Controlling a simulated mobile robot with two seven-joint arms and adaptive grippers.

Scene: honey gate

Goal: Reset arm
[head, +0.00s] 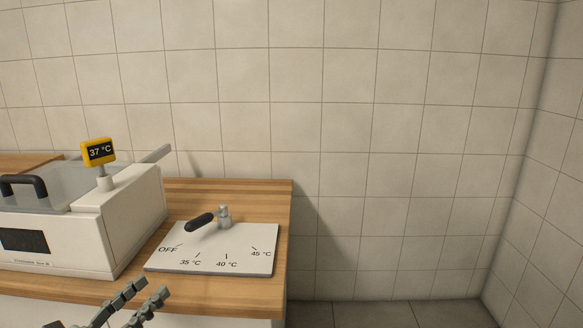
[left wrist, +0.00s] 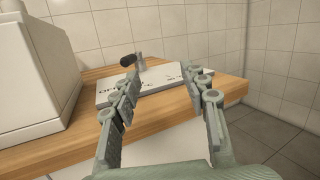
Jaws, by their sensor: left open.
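My left gripper (head: 139,304) is at the bottom left of the head view, in front of the counter's front edge. In the left wrist view its two fingers (left wrist: 161,95) are spread apart with nothing between them. Beyond the fingers lies a white dial plate (head: 213,259) marked OFF, 35, 40 and 45 °C. A lever with a black handle (head: 199,222) stands on the plate on a metal pivot, its handle pointing left toward the OFF mark. The gripper is apart from the lever. My right gripper is not in view.
A white water bath (head: 142,225) stands left of the plate, with a yellow display (head: 98,151) reading 37 °C on top and a black handle (head: 22,185). The wooden counter (head: 272,200) ends right of the plate. Beyond it are open floor and tiled walls (head: 400,120).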

